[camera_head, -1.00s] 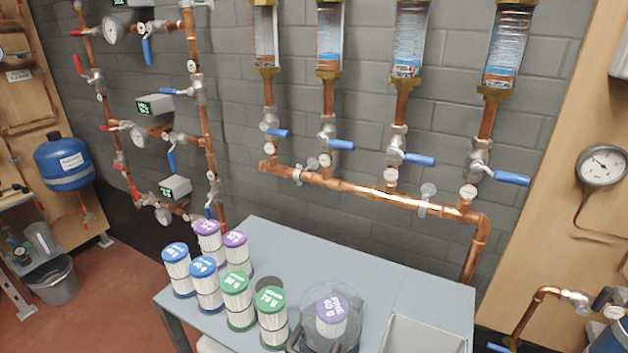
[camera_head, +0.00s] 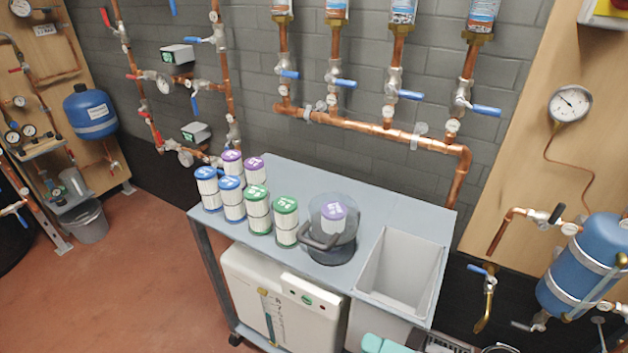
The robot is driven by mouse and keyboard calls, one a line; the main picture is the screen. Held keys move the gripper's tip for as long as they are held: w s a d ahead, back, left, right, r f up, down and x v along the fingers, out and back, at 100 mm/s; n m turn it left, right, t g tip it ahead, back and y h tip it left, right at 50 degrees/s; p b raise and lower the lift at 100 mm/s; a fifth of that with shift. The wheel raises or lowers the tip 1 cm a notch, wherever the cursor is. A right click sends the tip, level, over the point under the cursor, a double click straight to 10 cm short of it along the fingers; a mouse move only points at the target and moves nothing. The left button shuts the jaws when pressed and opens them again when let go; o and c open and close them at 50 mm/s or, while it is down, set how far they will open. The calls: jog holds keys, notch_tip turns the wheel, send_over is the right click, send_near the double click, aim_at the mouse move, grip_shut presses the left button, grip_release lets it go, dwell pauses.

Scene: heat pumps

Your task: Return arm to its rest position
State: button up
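My arm and my gripper are not in the head view. A grey cart (camera_head: 372,204) stands before a grey block wall. On its left part stand several white filter cartridges with coloured caps: blue-capped ones (camera_head: 231,199), purple-capped ones (camera_head: 255,171) and green-capped ones (camera_head: 285,221). To their right is a clear, round vessel (camera_head: 345,240) with a dark handle and a purple-capped cartridge (camera_head: 333,221) inside.
An empty open bin (camera_head: 402,264) is set in the cart's right end. A white machine (camera_head: 284,297) sits below the cart's top. Copper pipes (camera_head: 380,130) with blue-handled valves run along the wall. A blue tank (camera_head: 590,265) is at right. Red floor (camera_head: 140,270) is free at left.

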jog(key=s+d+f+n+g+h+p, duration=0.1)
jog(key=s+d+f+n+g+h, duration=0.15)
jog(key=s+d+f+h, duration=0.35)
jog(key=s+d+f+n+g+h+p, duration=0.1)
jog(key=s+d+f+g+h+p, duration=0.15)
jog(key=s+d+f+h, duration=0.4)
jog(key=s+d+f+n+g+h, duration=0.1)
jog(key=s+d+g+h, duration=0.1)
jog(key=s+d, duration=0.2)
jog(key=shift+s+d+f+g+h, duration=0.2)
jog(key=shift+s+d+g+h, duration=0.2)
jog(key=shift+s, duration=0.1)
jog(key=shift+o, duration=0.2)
